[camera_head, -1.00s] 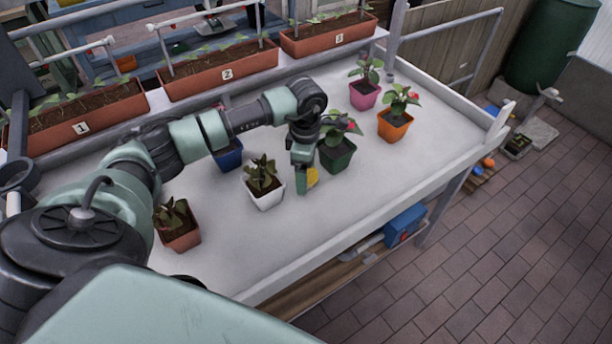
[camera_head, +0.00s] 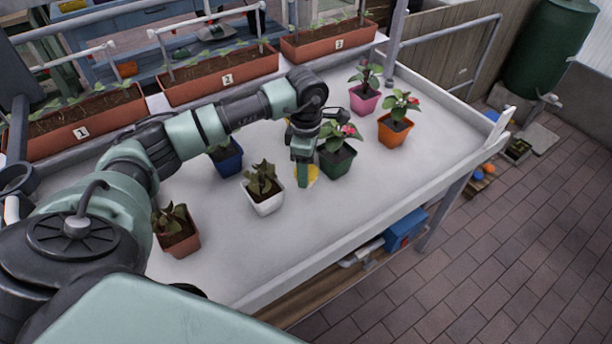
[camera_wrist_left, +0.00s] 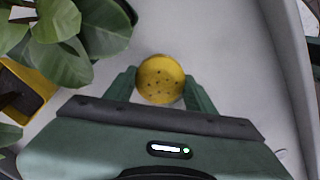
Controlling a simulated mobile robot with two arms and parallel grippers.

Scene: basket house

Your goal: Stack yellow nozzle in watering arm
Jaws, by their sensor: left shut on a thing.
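The yellow nozzle (camera_head: 313,173) is a round piece with small dark holes in its face. In the left wrist view the nozzle (camera_wrist_left: 160,80) sits between the two green fingers of my left gripper (camera_wrist_left: 161,88), which is shut on it. In the head view my left gripper (camera_head: 304,172) holds it over the white table, beside the green pot; the fingers partly hide it. How far it is above the table is hard to tell. White pipes (camera_head: 164,44) stand over the planters at the back; I cannot tell for sure which is the watering arm.
A green pot (camera_head: 337,161) is just right of the gripper and a white pot (camera_head: 266,201) left of it. Blue (camera_head: 229,160), terracotta (camera_head: 182,243), orange (camera_head: 394,132) and pink (camera_head: 363,101) pots stand around. The table's front right area is clear. Numbered planters (camera_head: 220,78) line the back.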

